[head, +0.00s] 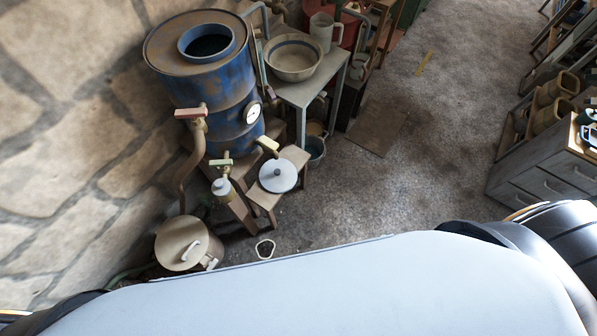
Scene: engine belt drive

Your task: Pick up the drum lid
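A pale grey round lid with a dark central knob (279,177) lies on a small wooden stool in front of the blue drum (188,95); it looks like the drum lid. The drum stands upright by the stone wall, and its raised round collar (207,41) on top is open and dark inside. A second round lid with a bar handle (178,243) sits on a beige pot at the lower left. Neither of my grippers shows in the head view.
A metal table (305,92) with a bowl (292,58) and a jug stands right of the drum. Taps and pipes stick out near the stool (264,198). A drawer cabinet (546,172) stands at the right. The floor (410,165) between is mostly clear.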

